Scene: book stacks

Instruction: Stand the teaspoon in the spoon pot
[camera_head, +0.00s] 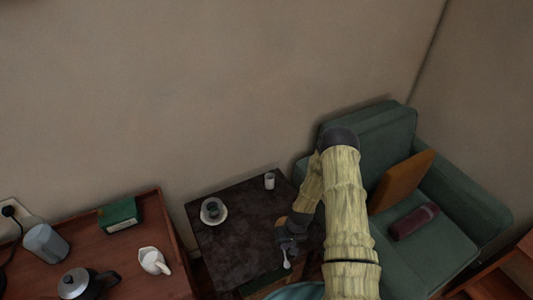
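The teaspoon (287,262) is small and pale, with its bowl toward the bottom of the picture, over the front right of the dark table (228,240). My gripper (288,243) is at the upper end of its handle. I cannot tell whether the fingers are closed on it, or whether it lies on the table or hangs above it. A small pale cup-like pot (269,181), probably the spoon pot, stands upright at the table's back right corner, apart from my gripper. Its inside is too small to make out.
A cup on a saucer (213,212) stands at the table's back left. A green armchair (415,262) with an orange cushion (402,180) is close on the right. A wooden sideboard (122,258) at left holds a kettle (75,284), jug (154,261) and green box (119,215).

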